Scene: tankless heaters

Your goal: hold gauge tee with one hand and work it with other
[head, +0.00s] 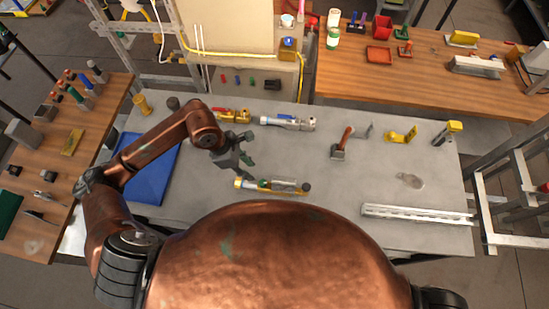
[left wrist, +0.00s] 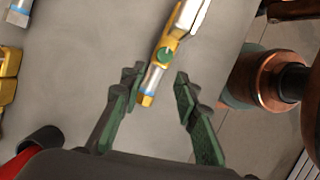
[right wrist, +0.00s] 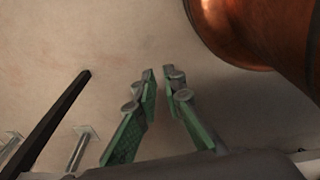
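A brass and silver fitting with a green knob (head: 264,184), which I take for the gauge tee, lies on the grey table below my left gripper. A dark round part is at its right end in the head view. My left gripper (head: 246,163) is open and empty, just above and left of it. In the left wrist view, the fitting's brass end with a blue band (left wrist: 153,77) appears between the spread fingers (left wrist: 158,76), not gripped. My right gripper (right wrist: 159,72) is open and empty over bare floor or wall; the head view does not show it.
A blue mat (head: 150,170) is at left. A white rail (head: 415,214) lies at front right. The table's middle is mostly clear.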

